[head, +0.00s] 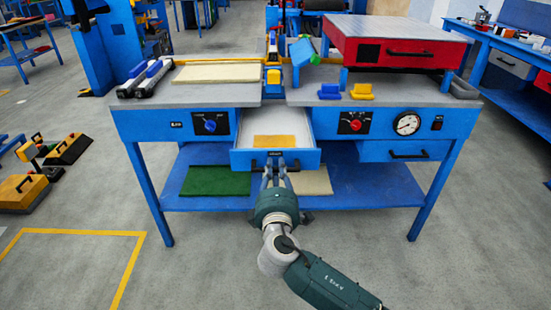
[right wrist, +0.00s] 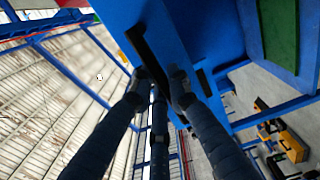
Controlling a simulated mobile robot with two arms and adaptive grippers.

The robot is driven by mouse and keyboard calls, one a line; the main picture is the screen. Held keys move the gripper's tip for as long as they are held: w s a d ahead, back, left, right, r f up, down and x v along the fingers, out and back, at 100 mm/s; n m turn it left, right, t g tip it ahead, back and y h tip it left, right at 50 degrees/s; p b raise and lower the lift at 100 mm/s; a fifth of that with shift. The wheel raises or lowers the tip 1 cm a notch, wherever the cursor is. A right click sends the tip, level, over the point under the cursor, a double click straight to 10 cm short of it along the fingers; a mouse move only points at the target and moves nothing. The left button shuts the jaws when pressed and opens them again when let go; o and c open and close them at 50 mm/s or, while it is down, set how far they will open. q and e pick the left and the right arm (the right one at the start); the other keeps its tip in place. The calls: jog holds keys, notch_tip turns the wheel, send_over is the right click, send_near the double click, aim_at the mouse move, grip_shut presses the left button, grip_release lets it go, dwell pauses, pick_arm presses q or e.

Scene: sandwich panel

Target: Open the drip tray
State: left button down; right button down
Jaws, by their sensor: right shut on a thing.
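The drip tray (head: 247,160) is a blue-fronted drawer in the middle of the blue workbench. It stands pulled out, and its pale inside shows with a flat yellow piece (head: 280,141) in it. My right gripper (head: 276,168) reaches up to the tray's front from below and is shut on its dark handle. The right wrist view shows the gripper's fingers (right wrist: 164,84) around the black handle (right wrist: 146,55) on the blue front. The grip hides part of the handle in the head view. My left gripper is not in view.
The workbench (head: 210,95) carries a red box (head: 390,42), a cream slab (head: 217,72) and small blue and yellow blocks. A green mat (head: 216,181) lies on the lower shelf (head: 380,185). Another blue drawer (head: 404,151) is closed at the right. The floor in front is open.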

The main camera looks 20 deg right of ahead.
jog(key=shift+s+a, duration=0.1)
jog(key=shift+s, duration=0.05)
jog(key=c, duration=1.6)
grip_release()
jog(key=shift+c, duration=0.2)
jog(key=v, duration=1.2)
